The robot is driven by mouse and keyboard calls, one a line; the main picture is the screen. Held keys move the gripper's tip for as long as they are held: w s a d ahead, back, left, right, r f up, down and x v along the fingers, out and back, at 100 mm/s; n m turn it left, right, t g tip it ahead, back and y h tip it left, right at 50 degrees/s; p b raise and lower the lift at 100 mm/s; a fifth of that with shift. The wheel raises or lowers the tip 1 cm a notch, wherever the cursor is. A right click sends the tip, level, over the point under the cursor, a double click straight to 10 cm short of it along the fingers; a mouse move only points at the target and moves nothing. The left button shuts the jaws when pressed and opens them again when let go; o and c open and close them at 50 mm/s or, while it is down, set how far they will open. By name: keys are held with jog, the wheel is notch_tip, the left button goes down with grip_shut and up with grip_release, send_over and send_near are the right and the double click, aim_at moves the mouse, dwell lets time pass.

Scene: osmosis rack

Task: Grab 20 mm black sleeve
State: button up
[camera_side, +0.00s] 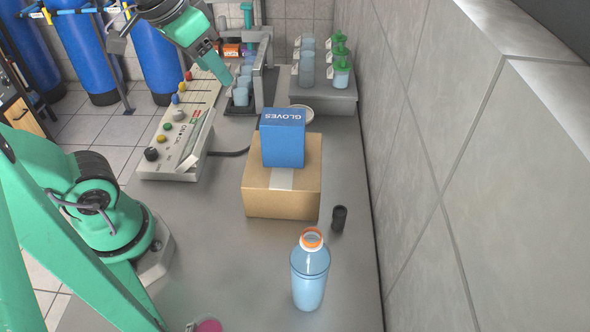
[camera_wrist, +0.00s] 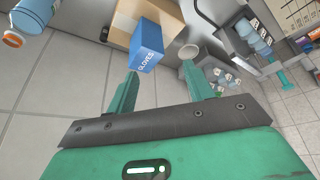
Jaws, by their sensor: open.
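A small black sleeve (camera_side: 339,218) stands on the grey bench, right of the cardboard box and behind the orange-necked bottle in the side view. In the wrist view a small dark piece that looks like the sleeve (camera_wrist: 104,34) shows at the upper left, between bottle and cardboard box. My gripper (camera_side: 220,72) is high at the back of the bench in the side view, far from the sleeve. In the wrist view my gripper (camera_wrist: 160,70) has its two green fingers apart with nothing between them.
A blue gloves box (camera_side: 283,138) sits on the cardboard box (camera_side: 268,200) mid-bench. The blue bottle (camera_side: 310,278) stands in front. A control panel (camera_side: 178,140) is at left, a rack of cups (camera_side: 240,95) behind, green-topped bottles (camera_side: 340,72) at back right. A tiled wall (camera_side: 430,170) bounds the right.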

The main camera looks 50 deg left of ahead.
jog(key=w+d+r+g, duration=0.2)
jog(key=w+d+g, duration=0.1)
jog(key=w+d, duration=0.45)
jog(key=m+g, duration=0.1)
jog(key=g, duration=0.1)
send_over(341, 210)
notch_tip(341, 210, down, 4)
notch_tip(341, 210, down, 22)
jog(key=shift+s+r, duration=0.1)
jog(key=shift+s, duration=0.05)
dwell(0.3)
jog(key=shift+f, duration=2.65)
jog(key=c, duration=1)
